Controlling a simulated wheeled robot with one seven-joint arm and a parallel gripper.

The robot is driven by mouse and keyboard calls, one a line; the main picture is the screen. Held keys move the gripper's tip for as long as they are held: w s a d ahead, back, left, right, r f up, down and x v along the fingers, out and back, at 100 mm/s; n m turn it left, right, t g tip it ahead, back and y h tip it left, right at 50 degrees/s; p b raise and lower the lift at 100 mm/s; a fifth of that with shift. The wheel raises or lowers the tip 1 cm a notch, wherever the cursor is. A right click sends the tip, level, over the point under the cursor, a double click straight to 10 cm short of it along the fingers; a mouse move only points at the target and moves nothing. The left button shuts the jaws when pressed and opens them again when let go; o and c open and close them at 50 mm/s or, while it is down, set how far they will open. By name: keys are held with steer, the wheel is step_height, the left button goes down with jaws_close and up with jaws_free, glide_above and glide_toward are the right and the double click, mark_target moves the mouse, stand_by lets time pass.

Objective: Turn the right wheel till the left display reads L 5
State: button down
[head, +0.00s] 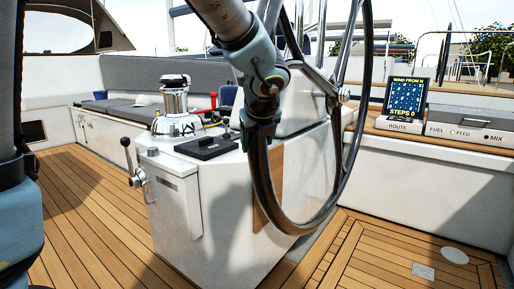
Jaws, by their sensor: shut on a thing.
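A large dark steering wheel (259,175) stands upright in the middle of the head view, in front of a white pedestal (225,215). My gripper (262,128) is shut on the left side of its rim; the arm reaches down to it from the top and hides part of the wheel. It is the only wheel I can make out. No display reading with an L is visible.
A chrome winch (174,105) and a lever (130,160) sit on the pedestal's left. A grey box (470,118) marked FUEL, FEED and MIX stands on the right bench. Grey cushions (125,103) line the back left. The wooden deck (85,215) at the left is clear.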

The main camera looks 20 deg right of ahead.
mark_target(260, 170)
steer(key=shift+t+h, duration=0.3)
steer(key=shift+h, duration=0.1)
steer(key=f+b, duration=0.4)
steer(key=b, duration=0.1)
steer(key=f+b, duration=0.2)
steer(key=f, duration=0.1)
steer(key=shift+w+d+f+b, duration=0.1)
steer(key=shift+w+d+b, duration=0.1)
steer(key=shift+w+b, duration=0.2)
steer(key=f+b, duration=0.2)
steer(key=b, duration=0.1)
steer(key=shift+w+d+f+n, duration=0.1)
steer(key=shift+d+f+n, duration=0.05)
steer(key=shift+d+n, duration=0.15)
steer(key=shift+b, duration=0.3)
steer(key=shift+c, duration=0.6)
jaws_free()
steer(key=shift+d, duration=0.1)
